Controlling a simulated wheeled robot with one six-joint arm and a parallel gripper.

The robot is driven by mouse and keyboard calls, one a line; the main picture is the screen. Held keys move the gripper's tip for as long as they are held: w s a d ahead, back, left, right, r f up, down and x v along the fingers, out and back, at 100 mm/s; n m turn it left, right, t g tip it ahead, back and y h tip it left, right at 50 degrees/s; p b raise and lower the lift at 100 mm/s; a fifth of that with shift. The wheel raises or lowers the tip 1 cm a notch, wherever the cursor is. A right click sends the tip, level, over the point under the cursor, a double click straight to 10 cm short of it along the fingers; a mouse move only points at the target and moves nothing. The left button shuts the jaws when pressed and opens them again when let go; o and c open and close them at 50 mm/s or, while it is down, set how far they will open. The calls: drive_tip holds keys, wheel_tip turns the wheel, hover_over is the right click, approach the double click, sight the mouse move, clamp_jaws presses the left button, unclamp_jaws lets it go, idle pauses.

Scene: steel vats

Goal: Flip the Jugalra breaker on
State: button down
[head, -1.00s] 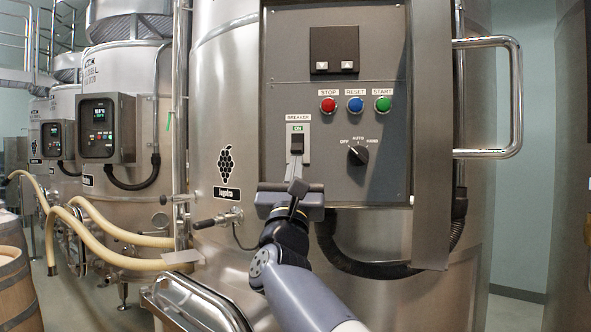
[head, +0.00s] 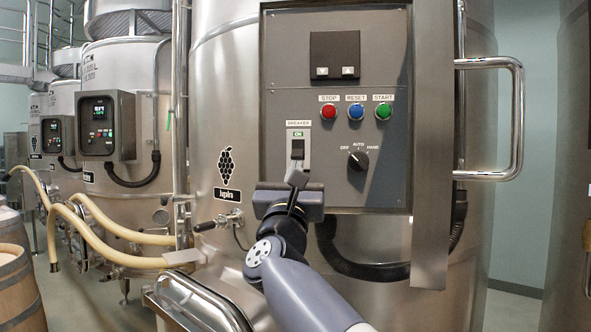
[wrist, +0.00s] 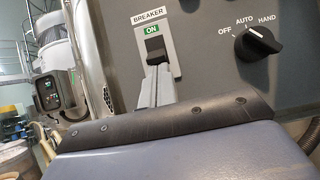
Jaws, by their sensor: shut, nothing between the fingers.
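The breaker (head: 298,150) is a black switch on a light plate on the grey control panel, under a "BREAKER" label and a green "ON" mark. It also shows in the wrist view (wrist: 154,50). Whether its lever is up or down I cannot tell clearly. My gripper (head: 297,177) is shut and empty, just below the switch in the head view. In the wrist view its fingers (wrist: 156,84) point up at the switch's lower end; contact I cannot make out. The vat's grape label (head: 227,175) has small lettering starting "Ju".
Red STOP (head: 328,111), blue RESET (head: 356,111) and green START (head: 383,110) buttons sit above a black rotary knob (head: 358,160). Another vat's control box (head: 105,125) is at the left.

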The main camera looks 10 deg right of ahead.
drive_tip(key=shift+s+r+g+p, duration=0.1)
drive_tip(key=shift+r+g+p, duration=0.2)
drive_tip(key=shift+p, duration=0.2)
drive_tip(key=r+g+p, duration=0.1)
drive_tip(key=s+y+p, duration=0.1)
drive_tip(key=p, duration=0.1)
drive_tip(key=shift+a+r+g, duration=0.3)
drive_tip(key=shift+r+g, duration=0.05)
drive_tip(key=shift+g, duration=0.05)
